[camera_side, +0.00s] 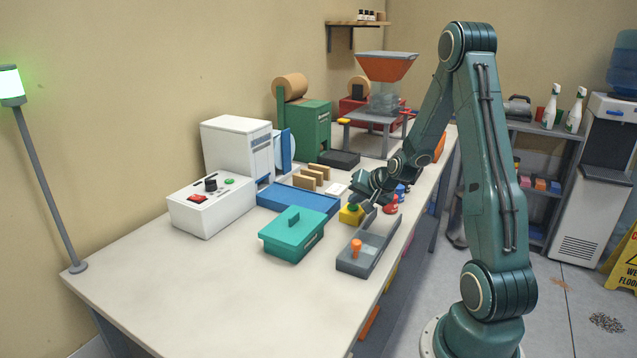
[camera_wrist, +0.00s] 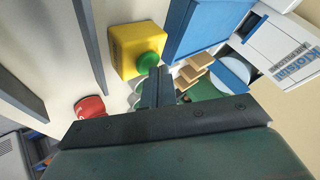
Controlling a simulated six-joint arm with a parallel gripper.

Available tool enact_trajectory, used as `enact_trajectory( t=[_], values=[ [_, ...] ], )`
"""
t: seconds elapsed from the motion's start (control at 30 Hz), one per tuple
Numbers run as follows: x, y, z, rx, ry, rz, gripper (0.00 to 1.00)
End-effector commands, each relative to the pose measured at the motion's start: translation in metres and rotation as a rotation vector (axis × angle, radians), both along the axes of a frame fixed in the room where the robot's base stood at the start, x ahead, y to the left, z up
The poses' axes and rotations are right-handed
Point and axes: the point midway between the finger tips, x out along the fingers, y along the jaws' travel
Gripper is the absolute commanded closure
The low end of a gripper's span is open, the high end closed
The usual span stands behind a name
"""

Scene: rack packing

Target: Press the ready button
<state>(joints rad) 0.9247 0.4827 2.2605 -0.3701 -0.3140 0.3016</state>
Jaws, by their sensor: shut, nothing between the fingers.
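A yellow button box (camera_side: 347,216) with a round green push button (camera_side: 352,208) on top stands on the workbench, left of my gripper in the side view. In the wrist view the yellow box (camera_wrist: 126,42) and its green button (camera_wrist: 149,59) show just beyond my fingertips. My gripper (camera_wrist: 153,75) is shut and empty, with the fingers together. In the side view my gripper (camera_side: 366,207) is low, right beside the box. The fingertips are very close to the green button; I cannot tell whether they touch it.
A grey tray (camera_side: 352,265) with an orange peg, a teal lidded box (camera_side: 291,238) and a blue tray (camera_side: 310,200) lie nearby. A white control box (camera_side: 212,214) stands left. The bench's front left is clear.

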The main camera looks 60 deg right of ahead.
Motion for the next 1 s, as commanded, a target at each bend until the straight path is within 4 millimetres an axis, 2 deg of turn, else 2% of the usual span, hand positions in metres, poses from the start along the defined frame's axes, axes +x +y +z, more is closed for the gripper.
enact_trajectory(
  t=[0.53,1.0],
  values=[
    [0.000,0.000,0.007,-0.001,-0.002,-0.001,1.00],
    [0.000,-0.001,0.038,-0.003,-0.003,0.000,1.00]
  ],
)
